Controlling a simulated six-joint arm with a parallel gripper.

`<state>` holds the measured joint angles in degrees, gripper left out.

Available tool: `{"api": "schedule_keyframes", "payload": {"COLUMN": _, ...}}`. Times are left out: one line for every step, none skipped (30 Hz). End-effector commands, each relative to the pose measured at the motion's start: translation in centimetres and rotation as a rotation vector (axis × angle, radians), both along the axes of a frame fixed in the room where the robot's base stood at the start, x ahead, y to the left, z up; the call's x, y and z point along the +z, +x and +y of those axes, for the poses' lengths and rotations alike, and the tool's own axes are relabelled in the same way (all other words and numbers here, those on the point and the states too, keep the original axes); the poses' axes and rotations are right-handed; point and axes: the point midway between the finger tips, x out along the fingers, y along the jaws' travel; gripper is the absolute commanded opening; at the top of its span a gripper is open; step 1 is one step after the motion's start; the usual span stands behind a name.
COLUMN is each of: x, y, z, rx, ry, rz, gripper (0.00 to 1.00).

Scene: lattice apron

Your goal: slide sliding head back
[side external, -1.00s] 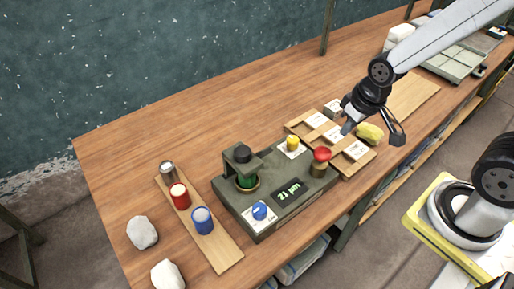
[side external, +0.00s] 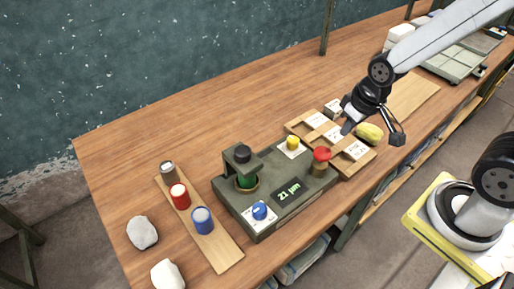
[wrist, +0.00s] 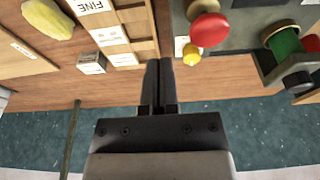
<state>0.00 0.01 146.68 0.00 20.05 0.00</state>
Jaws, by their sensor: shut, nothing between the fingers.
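The grey-green machine (side external: 285,215) stands on the wooden bench with a display reading "21 µm". Its bracket-shaped head (side external: 238,158) with a black knob on top is at the machine's left back corner, above a green round piece (side external: 246,182). In the wrist view the head (wrist: 268,68) is at the right edge, partly cut off. My gripper (side external: 347,128) is over the wooden sorting tray, right of the machine and well apart from the head. In the wrist view my gripper (wrist: 158,64) shows its fingers together and empty.
The machine carries a red button (side external: 321,154), a yellow button (side external: 293,142) and a blue knob (side external: 260,211). The labelled wooden tray (side external: 290,127) and a yellow lump (side external: 370,133) lie near my gripper. Coloured cylinders stand on a board (side external: 222,256) at left. The bench behind is clear.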

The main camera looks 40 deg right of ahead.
Motion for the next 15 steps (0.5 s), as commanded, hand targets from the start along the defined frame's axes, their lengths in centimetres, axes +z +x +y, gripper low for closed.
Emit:
{"api": "schedule_keyframes", "payload": {"x": 0.0, "y": 0.0, "z": 0.0, "rx": 0.0, "ry": 0.0, "rz": 0.0, "gripper": 0.0}}
{"api": "schedule_keyframes", "payload": {"x": 0.0, "y": 0.0, "z": 0.0, "rx": 0.0, "ry": 0.0, "rz": 0.0, "gripper": 0.0}}
{"api": "schedule_keyframes", "payload": {"x": 0.0, "y": 0.0, "z": 0.0, "rx": 0.0, "ry": 0.0, "rz": 0.0, "gripper": 0.13}}
{"api": "schedule_keyframes", "payload": {"x": 0.0, "y": 0.0, "z": 0.0, "rx": 0.001, "ry": 0.0, "rz": 0.0, "gripper": 0.22}}
{"api": "schedule_keyframes", "payload": {"x": 0.0, "y": 0.1, "z": 0.1, "rx": 0.002, "ry": 0.0, "rz": 0.0, "gripper": 0.32}}
{"api": "schedule_keyframes", "payload": {"x": 0.1, "y": 0.2, "z": 0.1, "rx": 0.007, "ry": -0.001, "rz": 0.001, "gripper": 0.44}}
{"api": "schedule_keyframes", "payload": {"x": 0.1, "y": 0.3, "z": 0.2, "rx": 0.011, "ry": -0.001, "rz": 0.002, "gripper": 0.54}}
{"api": "schedule_keyframes", "payload": {"x": 0.2, "y": 0.4, "z": 0.3, "rx": 0.018, "ry": -0.001, "rz": 0.004, "gripper": 0.64}}
{"api": "schedule_keyframes", "payload": {"x": 0.2, "y": 0.7, "z": 0.6, "rx": 0.029, "ry": -0.003, "rz": 0.006, "gripper": 0.76}}
{"api": "schedule_keyframes", "payload": {"x": 0.3, "y": 1.0, "z": 0.8, "rx": 0.039, "ry": -0.003, "rz": 0.009, "gripper": 0.86}}
{"api": "schedule_keyframes", "payload": {"x": 0.4, "y": 1.3, "z": 1.0, "rx": 0.051, "ry": -0.004, "rz": 0.013, "gripper": 0.9}}
{"api": "schedule_keyframes", "payload": {"x": 0.6, "y": 1.7, "z": 1.4, "rx": 0.072, "ry": -0.006, "rz": 0.019, "gripper": 0.9}}
{"api": "schedule_keyframes", "payload": {"x": 0.7, "y": 2.1, "z": 1.8, "rx": 0.089, "ry": -0.008, "rz": 0.023, "gripper": 0.9}}
{"api": "schedule_keyframes", "payload": {"x": 0.8, "y": 2.5, "z": 2.2, "rx": 0.108, "ry": -0.009, "rz": 0.029, "gripper": 0.9}}
{"api": "schedule_keyframes", "payload": {"x": 1.1, "y": 3.1, "z": 2.9, "rx": 0.138, "ry": -0.012, "rz": 0.038, "gripper": 0.9}}
